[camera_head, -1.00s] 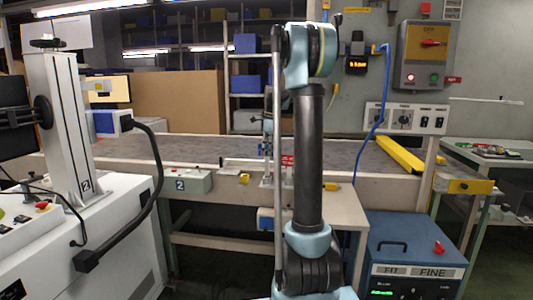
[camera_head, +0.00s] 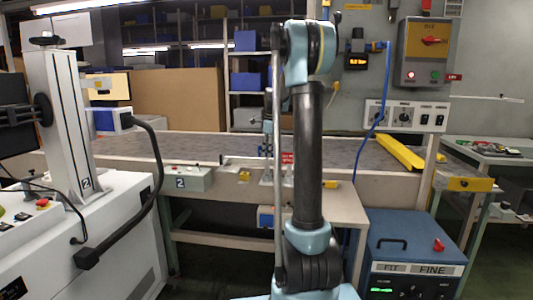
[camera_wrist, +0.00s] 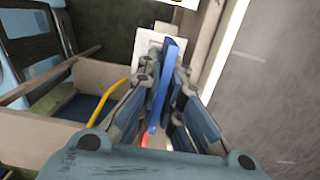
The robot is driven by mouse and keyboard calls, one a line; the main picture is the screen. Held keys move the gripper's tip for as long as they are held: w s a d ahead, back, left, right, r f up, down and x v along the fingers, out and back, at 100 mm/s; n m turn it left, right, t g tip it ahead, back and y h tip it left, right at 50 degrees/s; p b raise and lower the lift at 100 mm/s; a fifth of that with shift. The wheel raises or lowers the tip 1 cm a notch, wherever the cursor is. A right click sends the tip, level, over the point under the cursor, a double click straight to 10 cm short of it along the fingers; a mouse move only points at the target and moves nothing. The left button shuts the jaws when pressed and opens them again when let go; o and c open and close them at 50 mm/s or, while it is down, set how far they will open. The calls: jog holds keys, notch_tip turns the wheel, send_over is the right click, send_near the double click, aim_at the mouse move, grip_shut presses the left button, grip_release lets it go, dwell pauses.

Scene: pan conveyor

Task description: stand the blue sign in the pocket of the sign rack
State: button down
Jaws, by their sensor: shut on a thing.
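In the wrist view, my gripper (camera_wrist: 163,74) is shut on the blue sign (camera_wrist: 169,58). The sign is a thin blue plate seen nearly edge-on, running between the two fingers and out past their tips. A pale, whitish plate (camera_wrist: 147,42) shows beyond the fingertips; I cannot tell if it is the sign rack, or whether the sign touches it. No pocket can be made out. In the head view my upright arm hides most of the gripper area, and the sign cannot be made out there.
The grey conveyor (camera_head: 120,147) runs across the back, with a yellow bar (camera_head: 400,151) at its right end. A small control box (camera_head: 187,179) sits on its front edge. A blue cabinet (camera_head: 412,240) stands at front right, a white machine (camera_head: 110,255) at left.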

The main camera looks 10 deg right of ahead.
jog(key=shift+f, duration=1.35)
jog(key=c, duration=1.7)
grip_release()
jog(key=shift+r, duration=0.15)
jog(key=r, duration=0.4)
jog(key=d+r, duration=0.1)
jog(key=r, duration=0.6)
jog(key=shift+s+d+r, duration=0.15)
jog(key=shift+d+r, duration=0.1)
jog(key=shift+r, duration=0.05)
